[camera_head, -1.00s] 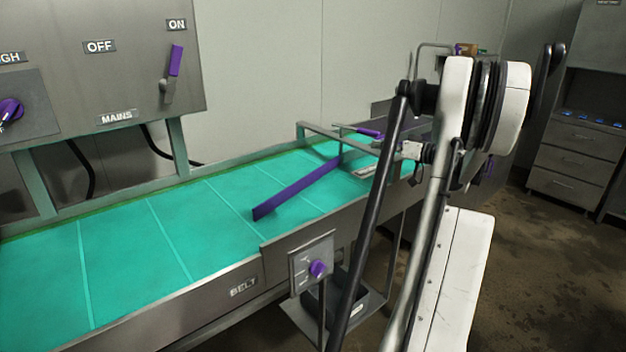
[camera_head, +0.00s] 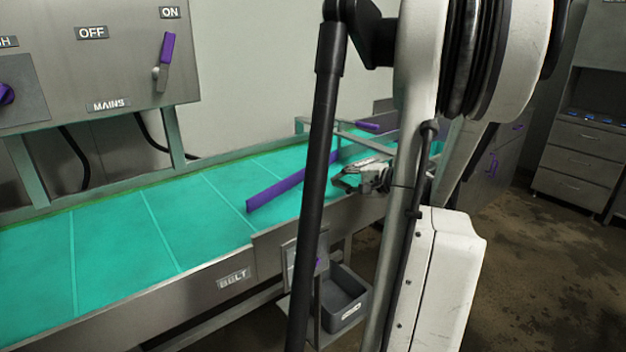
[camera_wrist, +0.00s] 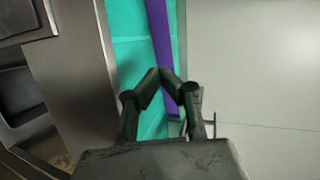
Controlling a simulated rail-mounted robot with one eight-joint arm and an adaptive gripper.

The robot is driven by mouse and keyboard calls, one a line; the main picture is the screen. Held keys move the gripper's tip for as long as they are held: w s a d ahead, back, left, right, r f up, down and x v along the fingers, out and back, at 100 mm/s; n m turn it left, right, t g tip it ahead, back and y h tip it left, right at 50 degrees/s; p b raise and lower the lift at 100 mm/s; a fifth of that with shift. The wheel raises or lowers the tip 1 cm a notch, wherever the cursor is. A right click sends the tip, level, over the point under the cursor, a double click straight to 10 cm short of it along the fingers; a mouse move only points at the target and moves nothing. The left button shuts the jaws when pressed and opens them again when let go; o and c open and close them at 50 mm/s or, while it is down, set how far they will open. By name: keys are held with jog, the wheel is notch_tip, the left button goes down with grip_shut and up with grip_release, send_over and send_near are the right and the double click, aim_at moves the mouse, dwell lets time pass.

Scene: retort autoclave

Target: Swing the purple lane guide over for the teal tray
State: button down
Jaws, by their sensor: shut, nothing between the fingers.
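The purple lane guide (camera_head: 275,194) is a long flat bar lying diagonally across the teal belt (camera_head: 110,232). Its far end is partly hidden behind my arm. My gripper (camera_head: 343,182) is over the belt's near side, to the right of the guide's free end. In the wrist view my gripper (camera_wrist: 161,73) has its fingertips together, empty, with the guide (camera_wrist: 158,35) close by. I cannot tell whether they touch. I cannot make out a teal tray in either view.
A metal rail (camera_head: 345,139) crosses over the belt, with a purple handle (camera_head: 367,125) near it. A grey bin (camera_head: 343,300) sits below the belt's front edge. The control panel (camera_head: 60,75) with a purple mains lever (camera_head: 167,50) stands behind at left.

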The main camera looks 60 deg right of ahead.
aim_at(296, 177)
jog(key=x, duration=0.8)
jog(key=r+x, duration=0.1)
jog(key=x, duration=0.3)
jog(key=shift+w, duration=0.25)
jog(key=shift+w+d, duration=0.1)
jog(key=shift+w, duration=0.55)
